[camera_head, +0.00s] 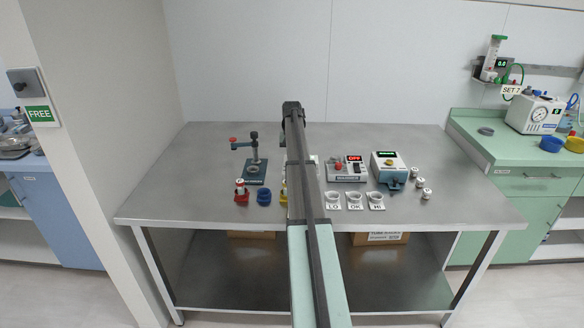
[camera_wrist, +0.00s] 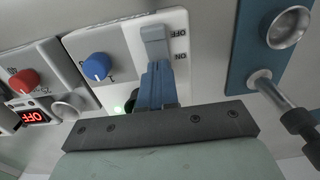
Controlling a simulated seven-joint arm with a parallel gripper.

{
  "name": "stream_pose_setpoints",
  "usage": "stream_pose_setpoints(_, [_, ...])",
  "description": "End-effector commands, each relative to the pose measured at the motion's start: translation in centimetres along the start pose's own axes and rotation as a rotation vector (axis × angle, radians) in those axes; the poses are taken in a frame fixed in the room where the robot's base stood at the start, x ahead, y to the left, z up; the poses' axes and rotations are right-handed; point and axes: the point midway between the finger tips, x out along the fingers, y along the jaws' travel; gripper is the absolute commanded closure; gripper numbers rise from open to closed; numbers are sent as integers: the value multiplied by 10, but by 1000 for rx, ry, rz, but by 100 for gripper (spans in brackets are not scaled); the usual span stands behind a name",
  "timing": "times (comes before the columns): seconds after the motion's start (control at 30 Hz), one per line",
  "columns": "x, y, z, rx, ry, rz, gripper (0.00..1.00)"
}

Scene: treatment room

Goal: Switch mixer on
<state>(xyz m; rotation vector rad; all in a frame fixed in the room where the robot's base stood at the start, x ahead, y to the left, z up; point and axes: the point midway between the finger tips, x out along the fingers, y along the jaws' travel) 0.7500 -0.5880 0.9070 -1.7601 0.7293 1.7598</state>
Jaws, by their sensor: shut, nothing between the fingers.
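The mixer appears to be the pale box (camera_wrist: 120,55) in the wrist view, with a blue knob (camera_wrist: 97,67) and a grey switch lever (camera_wrist: 156,42). Labels OFF and ON stand beside the lever. In the head view my arm hides most of this box and the gripper.
A device with a red knob and a red OFF display (camera_head: 347,171) stands to the right of my arm. Beyond it is a teal-fronted box (camera_head: 388,168). A blue stand (camera_head: 255,170) is to the left. Labelled ring holders (camera_head: 355,201) and small jars line the front.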

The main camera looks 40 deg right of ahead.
Motion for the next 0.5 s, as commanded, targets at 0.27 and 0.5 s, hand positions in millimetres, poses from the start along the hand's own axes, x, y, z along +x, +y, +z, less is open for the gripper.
stream_pose_setpoints(0.27, [-18,0,0,0,0,0,100])
stream_pose_setpoints(0.5, [-33,0,0,0,1,0,100])
